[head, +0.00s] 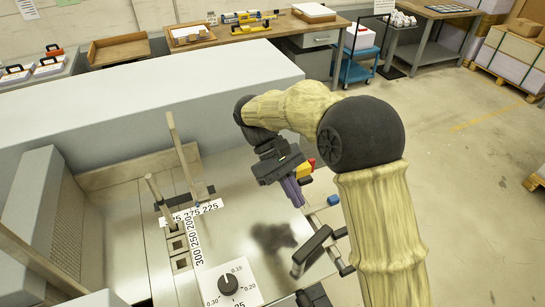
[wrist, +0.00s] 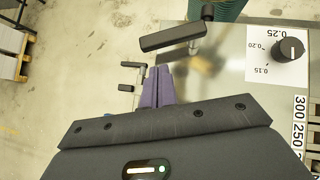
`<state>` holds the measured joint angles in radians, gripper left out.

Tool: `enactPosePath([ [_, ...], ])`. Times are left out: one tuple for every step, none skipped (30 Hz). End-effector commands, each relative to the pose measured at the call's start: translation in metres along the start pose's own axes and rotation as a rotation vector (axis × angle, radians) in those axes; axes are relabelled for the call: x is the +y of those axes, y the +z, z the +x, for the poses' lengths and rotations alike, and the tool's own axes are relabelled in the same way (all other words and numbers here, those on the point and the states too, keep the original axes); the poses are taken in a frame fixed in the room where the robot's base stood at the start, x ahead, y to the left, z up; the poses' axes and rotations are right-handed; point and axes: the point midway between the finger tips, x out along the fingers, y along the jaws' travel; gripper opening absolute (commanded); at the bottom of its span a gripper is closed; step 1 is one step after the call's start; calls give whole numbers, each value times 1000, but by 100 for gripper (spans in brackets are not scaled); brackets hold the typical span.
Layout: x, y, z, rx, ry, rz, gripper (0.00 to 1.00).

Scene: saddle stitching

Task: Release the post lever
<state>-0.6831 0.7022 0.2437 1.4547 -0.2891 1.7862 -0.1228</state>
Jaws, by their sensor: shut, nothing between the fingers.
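My gripper (head: 292,190) is shut and empty, its purple fingers pointing down above the right part of the metal bed (head: 222,180). The fingers also show in the wrist view (wrist: 157,88). A black-handled lever (head: 312,246) stands at the bed's right edge, apart from the fingers; its long bar also shows in the wrist view (wrist: 172,37), ahead of the fingertips. Smaller dark handles (wrist: 131,64) lie left of the fingers. I cannot tell which of these is the post lever. Tall thin posts (head: 172,135) rise from the bed at left, beside the number scales (head: 197,240).
A dial with a black knob (head: 235,285) sits at the bed's front. A blue knob (head: 333,200) and a red and yellow part (head: 308,168) are close by the gripper. A large grey housing (head: 150,110) stands behind. Open floor (head: 470,200) lies to the right.

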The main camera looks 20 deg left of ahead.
Motion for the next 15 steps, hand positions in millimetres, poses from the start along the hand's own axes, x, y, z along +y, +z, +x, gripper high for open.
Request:
enactPosePath([
  [0,-2,-6,3,0,0,0],
  [0,-2,-10,4,1,0,0],
  [0,-2,-15,3,0,-1,0],
  [0,-2,-18,3,0,-1,0],
  [0,-2,-22,2,0,-1,0],
  [0,-2,-27,2,1,-1,0],
  [0,-2,-30,2,1,-1,0],
  [0,-2,-34,3,1,-1,0],
  [0,-2,-38,2,0,0,0],
  [0,-2,-42,3,0,0,0],
  [0,-2,-45,2,0,0,0],
  [0,-2,-50,3,0,0,0],
  [0,2,-57,1,0,0,0],
  [0,3,-62,-1,0,0,0],
  [0,4,-66,-1,0,-1,0],
])
